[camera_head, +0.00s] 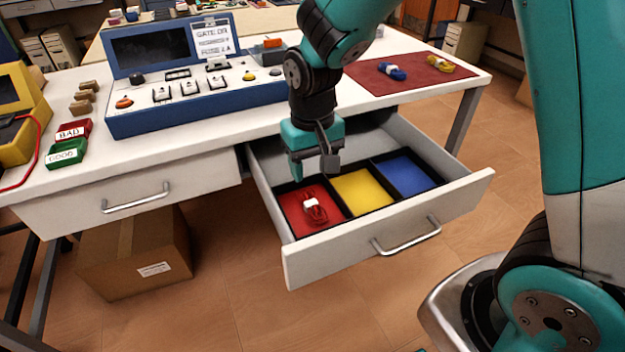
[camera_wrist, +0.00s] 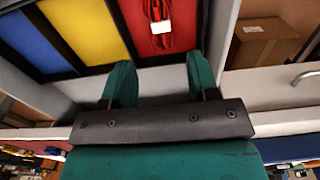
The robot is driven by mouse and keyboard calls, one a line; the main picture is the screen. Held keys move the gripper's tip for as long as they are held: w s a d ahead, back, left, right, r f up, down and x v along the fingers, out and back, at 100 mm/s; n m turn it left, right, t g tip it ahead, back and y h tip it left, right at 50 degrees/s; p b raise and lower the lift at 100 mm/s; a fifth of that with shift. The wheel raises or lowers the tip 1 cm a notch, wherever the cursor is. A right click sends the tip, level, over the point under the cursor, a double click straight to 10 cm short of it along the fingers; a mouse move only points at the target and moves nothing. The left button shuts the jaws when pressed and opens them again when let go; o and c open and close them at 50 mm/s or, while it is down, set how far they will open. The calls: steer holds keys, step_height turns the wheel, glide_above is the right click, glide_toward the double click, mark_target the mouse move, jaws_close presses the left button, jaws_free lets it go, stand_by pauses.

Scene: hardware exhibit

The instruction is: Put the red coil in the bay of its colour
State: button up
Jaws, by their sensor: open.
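The red coil (camera_head: 315,208), with a white band, lies in the red bay (camera_head: 292,213) of the open drawer. It also shows in the wrist view (camera_wrist: 158,30) against the red floor of that bay. The yellow bay (camera_head: 362,192) and blue bay (camera_head: 406,176) beside it are empty. My gripper (camera_head: 313,168) hangs above the drawer, over the back of the bays. In the wrist view its two green fingers (camera_wrist: 157,84) stand apart with nothing between them. The coil is clear of the fingers.
A blue coil (camera_head: 391,71) and a yellow coil (camera_head: 439,64) lie on the dark red mat (camera_head: 400,88) on the table. A blue control panel (camera_head: 190,110) stands left of my arm. The drawer front (camera_head: 330,251) juts out over the floor; a cardboard box (camera_head: 135,262) stands below the table.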

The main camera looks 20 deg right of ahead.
steer(key=s+a+r+n+y, duration=0.2)
steer(key=s+r, duration=0.4)
steer(key=s, duration=0.3)
steer(key=s+a+r+n+y, duration=0.2)
steer(key=s+r+n, duration=0.3)
steer(key=s, duration=0.4)
steer(key=shift+s+a+r, duration=0.3)
steer(key=shift+r, duration=0.55)
steer(key=shift+d, duration=0.1)
